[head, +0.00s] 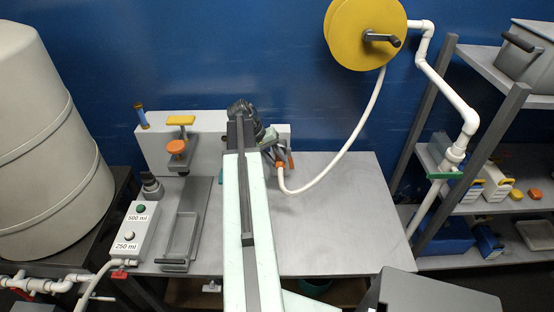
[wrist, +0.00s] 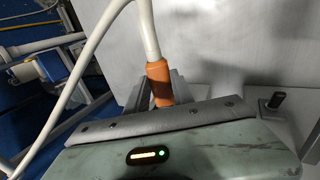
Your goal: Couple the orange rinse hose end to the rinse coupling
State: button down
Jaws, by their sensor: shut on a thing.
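The orange hose end (wrist: 158,82) sits between the two grey fingers of my gripper (wrist: 157,92) in the wrist view. The fingers are shut on it, and the white hose (wrist: 147,35) runs out of it. In the head view my gripper (head: 273,150) is at the right end of the white panel, above the grey bench. The orange hose end (head: 281,166) shows just below it, with the white hose (head: 345,145) curving up to the yellow reel (head: 358,33). I cannot make out the rinse coupling for certain; my arm covers part of the panel.
The white panel (head: 155,150) carries a yellow handle (head: 181,120) and an orange knob (head: 176,147). A button box (head: 135,232) and a grey tray (head: 181,240) stand at left. The bench's right side (head: 345,215) is clear. Shelves (head: 490,205) stand at right.

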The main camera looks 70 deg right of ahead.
jog(key=shift+w+d, duration=0.15)
jog(key=shift+d, duration=0.4)
dwell(0.5)
jog(key=c, duration=1)
grip_release()
jog(key=shift+r, duration=0.1)
jog(key=p+v, duration=0.6)
jog(key=v, duration=0.1)
jog(key=shift+w+a+r+p, duration=0.1)
jog(key=shift+w+r+p, duration=0.1)
jog(key=shift+p, duration=0.2)
jog(key=shift+s, duration=0.1)
